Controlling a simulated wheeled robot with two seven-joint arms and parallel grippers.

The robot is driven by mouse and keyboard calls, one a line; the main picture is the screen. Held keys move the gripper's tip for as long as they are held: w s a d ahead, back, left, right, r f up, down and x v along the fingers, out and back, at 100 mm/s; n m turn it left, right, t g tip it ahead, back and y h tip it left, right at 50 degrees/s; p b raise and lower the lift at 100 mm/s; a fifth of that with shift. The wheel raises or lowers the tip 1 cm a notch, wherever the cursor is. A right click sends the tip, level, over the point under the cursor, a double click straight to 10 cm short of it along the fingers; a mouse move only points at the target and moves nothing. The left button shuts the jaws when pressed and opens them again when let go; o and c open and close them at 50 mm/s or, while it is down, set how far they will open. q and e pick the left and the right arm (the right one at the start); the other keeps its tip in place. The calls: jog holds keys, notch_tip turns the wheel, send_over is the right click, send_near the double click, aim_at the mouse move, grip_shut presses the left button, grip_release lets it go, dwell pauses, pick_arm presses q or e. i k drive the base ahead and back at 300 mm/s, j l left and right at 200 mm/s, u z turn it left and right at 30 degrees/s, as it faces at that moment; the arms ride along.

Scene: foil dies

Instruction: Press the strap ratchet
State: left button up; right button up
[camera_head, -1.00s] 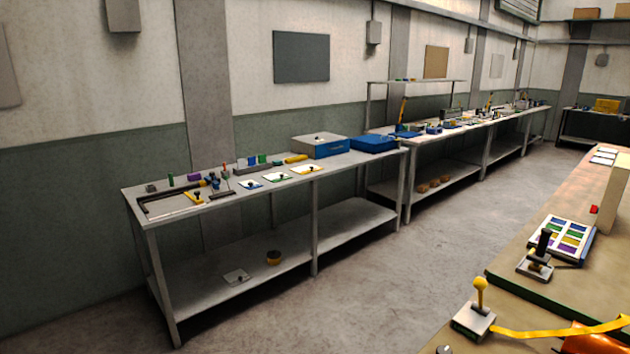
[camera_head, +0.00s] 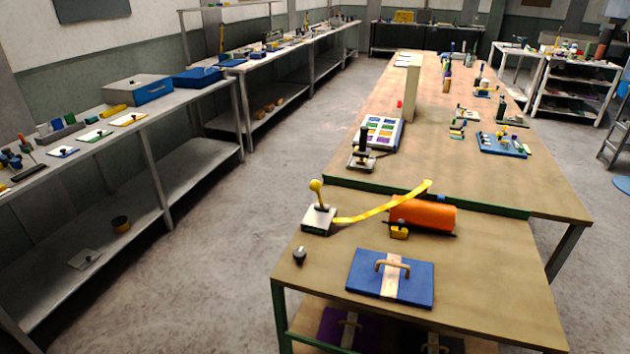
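A yellow strap (camera_head: 378,212) runs over the near section of the workbench. Its left end meets a small pale block with an upright, yellow-knobbed lever (camera_head: 318,207). Its right end rises over an orange cylinder (camera_head: 424,216) that lies on its side. A small yellow block with a dark top (camera_head: 399,232) sits at the cylinder's front left. I cannot tell for sure which of these parts is the strap ratchet. Neither of my grippers is in view.
A blue board with a wooden handle (camera_head: 391,277) lies in front of the cylinder. A small dark knob (camera_head: 299,254) stands near the bench's left edge. A black-handled device (camera_head: 364,150) and a colored chart (camera_head: 382,132) sit farther back. The floor (camera_head: 236,238) left of the bench is clear.

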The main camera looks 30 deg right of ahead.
aim_at(315, 186)
jog(key=i, duration=0.8)
jog(key=i+z, duration=0.15)
jog(key=z, duration=0.25)
jog(key=i+z, duration=0.1)
jog(key=z, duration=0.35)
jog(key=i+j+z, duration=0.1)
jog(key=z, duration=0.3)
jog(key=i+j+z, duration=0.1)
jog(key=z, duration=0.3)
jog(key=j, duration=0.1)
